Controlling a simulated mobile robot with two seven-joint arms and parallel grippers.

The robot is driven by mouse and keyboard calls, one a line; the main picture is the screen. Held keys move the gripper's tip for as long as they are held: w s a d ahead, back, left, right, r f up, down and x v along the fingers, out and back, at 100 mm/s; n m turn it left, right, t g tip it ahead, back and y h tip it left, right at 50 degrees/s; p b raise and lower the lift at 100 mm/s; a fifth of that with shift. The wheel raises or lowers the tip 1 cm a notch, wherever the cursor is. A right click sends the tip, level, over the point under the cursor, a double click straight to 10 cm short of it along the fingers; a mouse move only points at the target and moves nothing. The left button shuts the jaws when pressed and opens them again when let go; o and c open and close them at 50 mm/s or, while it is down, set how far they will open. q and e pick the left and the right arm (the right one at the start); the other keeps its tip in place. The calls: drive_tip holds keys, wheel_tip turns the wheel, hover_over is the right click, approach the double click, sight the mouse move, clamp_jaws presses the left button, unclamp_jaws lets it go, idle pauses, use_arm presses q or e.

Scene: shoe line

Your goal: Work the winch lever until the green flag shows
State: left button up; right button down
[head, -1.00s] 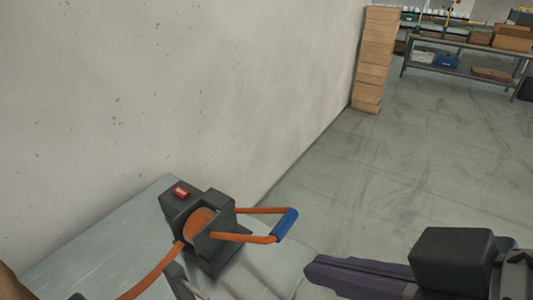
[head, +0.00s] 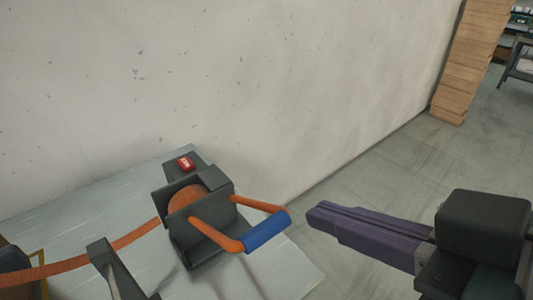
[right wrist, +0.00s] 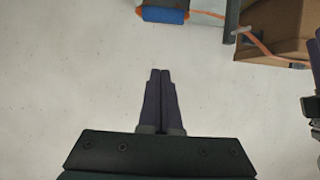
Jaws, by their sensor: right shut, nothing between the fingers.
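The winch (head: 198,252) is a dark grey block on a light table beside the wall, with an orange strap wound in it. A red flag (head: 186,163) shows on its top; I see no green. Its lever is an orange fork (head: 215,235) reaching right, with a blue grip (head: 267,232) at the end. The blue grip also shows at the top of the right wrist view (right wrist: 165,15). My right gripper (head: 312,214) has dark purple fingers, shut and empty, just right of the blue grip and apart from it.
The orange strap (head: 135,236) runs left from the winch past a grey post (head: 108,265). A cardboard box (right wrist: 270,38) shows in the right wrist view. The concrete wall (head: 250,80) stands behind the table. A wooden stack (head: 462,65) stands far right; the floor between is clear.

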hover_over(274, 222)
drive_tip(key=s, duration=0.1)
drive_tip(key=f, duration=0.4)
drive_tip(key=shift+a+f+b, duration=0.15)
drive_tip(key=shift+a+b, duration=0.15)
drive_tip(key=shift+a, duration=0.05)
drive_tip(key=f, duration=0.2)
drive_tip(key=f+b, duration=0.1)
drive_tip(key=f, duration=0.1)
drive_tip(key=shift+s+d, duration=0.3)
drive_tip(key=shift+s, duration=0.1)
